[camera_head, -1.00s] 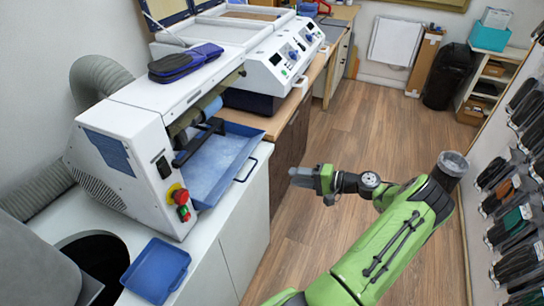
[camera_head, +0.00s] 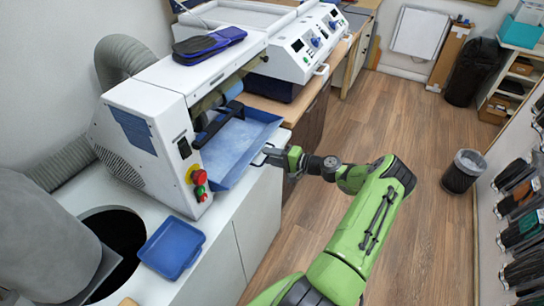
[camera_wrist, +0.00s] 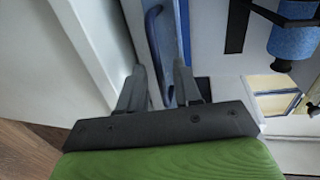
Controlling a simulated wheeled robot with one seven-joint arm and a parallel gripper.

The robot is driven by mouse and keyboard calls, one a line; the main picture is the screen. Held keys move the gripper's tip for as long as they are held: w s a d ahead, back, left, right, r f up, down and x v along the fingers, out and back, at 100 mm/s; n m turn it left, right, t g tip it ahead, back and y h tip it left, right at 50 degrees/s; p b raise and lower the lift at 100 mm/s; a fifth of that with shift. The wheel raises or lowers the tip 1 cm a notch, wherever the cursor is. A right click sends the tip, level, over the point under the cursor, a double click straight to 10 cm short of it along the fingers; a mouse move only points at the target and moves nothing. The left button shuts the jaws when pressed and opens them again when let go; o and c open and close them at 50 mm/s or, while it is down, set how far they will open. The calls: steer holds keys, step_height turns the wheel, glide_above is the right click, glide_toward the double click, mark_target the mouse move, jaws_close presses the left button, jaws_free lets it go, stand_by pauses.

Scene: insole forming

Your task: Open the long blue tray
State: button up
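The long blue tray (camera_head: 237,150) lies under the roller of the white machine, its front end reaching out over the counter edge. Its handle is at the front, close to my gripper (camera_head: 272,155) in the head view. In the wrist view the blue handle (camera_wrist: 156,42) runs between and ahead of my gripper's two fingers (camera_wrist: 160,85). The fingers are apart, with a gap around the handle. I cannot tell whether either finger touches it.
The white machine (camera_head: 150,135) has red and green buttons at its front corner. A small blue tray (camera_head: 172,248) lies on the counter near a round dark hole (camera_head: 112,235). A waste bin (camera_head: 462,172) stands on the floor at right. The wooden floor between is clear.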

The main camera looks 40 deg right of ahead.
jaws_close()
stand_by(1.4)
